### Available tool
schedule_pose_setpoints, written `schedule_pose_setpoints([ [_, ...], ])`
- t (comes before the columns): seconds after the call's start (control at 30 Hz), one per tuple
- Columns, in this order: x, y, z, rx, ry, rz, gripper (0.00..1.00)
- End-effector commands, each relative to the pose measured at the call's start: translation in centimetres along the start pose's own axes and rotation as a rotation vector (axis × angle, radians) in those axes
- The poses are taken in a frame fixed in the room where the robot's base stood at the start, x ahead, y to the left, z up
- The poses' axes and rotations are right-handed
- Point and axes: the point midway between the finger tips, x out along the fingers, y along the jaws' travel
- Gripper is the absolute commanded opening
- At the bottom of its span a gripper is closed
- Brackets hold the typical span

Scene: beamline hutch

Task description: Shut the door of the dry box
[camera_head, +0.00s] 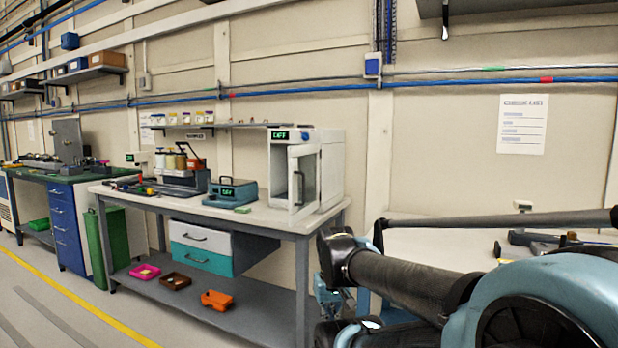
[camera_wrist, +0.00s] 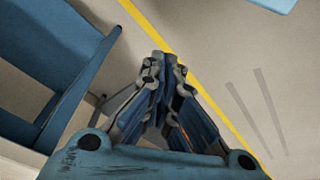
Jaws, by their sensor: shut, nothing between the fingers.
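The dry box (camera_head: 333,168) is a white cabinet with a lit green display, standing at the right end of the white-topped bench. Its door (camera_head: 308,178), a white frame with a clear pane and a dark handle, stands open, swung out toward the front. The dark inside of the box shows to the left of the door. My gripper (camera_wrist: 164,66) is shut and empty in the wrist view, over the floor and away from the box. The head view shows my arm at the lower right, but I cannot make out the fingers there.
The bench (camera_head: 262,216) also carries a teal device (camera_head: 230,191) left of the dry box. A pale table (camera_head: 440,243) stands at the right. Floor with a yellow line (camera_head: 80,304) lies at the left.

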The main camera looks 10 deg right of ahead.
Motion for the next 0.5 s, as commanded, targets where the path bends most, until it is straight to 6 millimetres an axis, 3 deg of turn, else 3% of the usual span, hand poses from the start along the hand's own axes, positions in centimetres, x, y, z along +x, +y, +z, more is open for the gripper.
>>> schedule_pose_setpoints([
  [0.23,0.0,0.0,0.0,0.001,0.0,0.0,0.0],
  [0.33,-1.1,-0.1,0.4,0.029,0.01,-0.008,0.0],
  [0.5,-4.7,-0.7,-2.9,0.239,-0.007,-0.07,0.0],
])
